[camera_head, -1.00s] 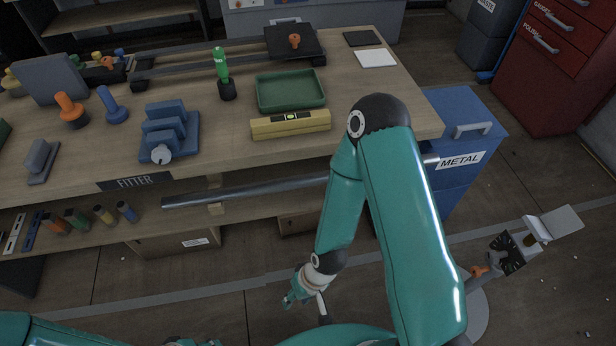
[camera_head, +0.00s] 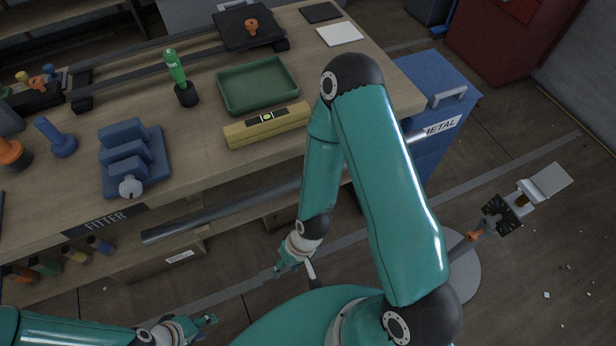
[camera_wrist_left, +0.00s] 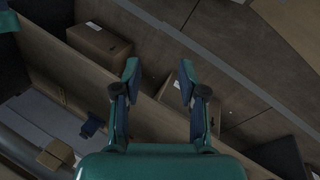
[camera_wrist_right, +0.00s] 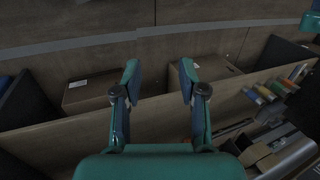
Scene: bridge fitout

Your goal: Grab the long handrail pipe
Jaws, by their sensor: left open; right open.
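The long grey handrail pipe (camera_head: 220,212) runs along the front of the workbench, below the top's edge. My right arm covers part of it, and its far end shows near the blue metal bin. My left gripper (camera_head: 209,321) is at the bottom of the head view, in front of and apart from the pipe. My right gripper (camera_head: 278,270) is nearer the bench, below the pipe in the picture and apart from it. Both wrist views show open, empty fingers, at the left gripper (camera_wrist_left: 160,82) and the right gripper (camera_wrist_right: 159,80).
Cardboard boxes (camera_wrist_right: 90,92) lie low by the bench.

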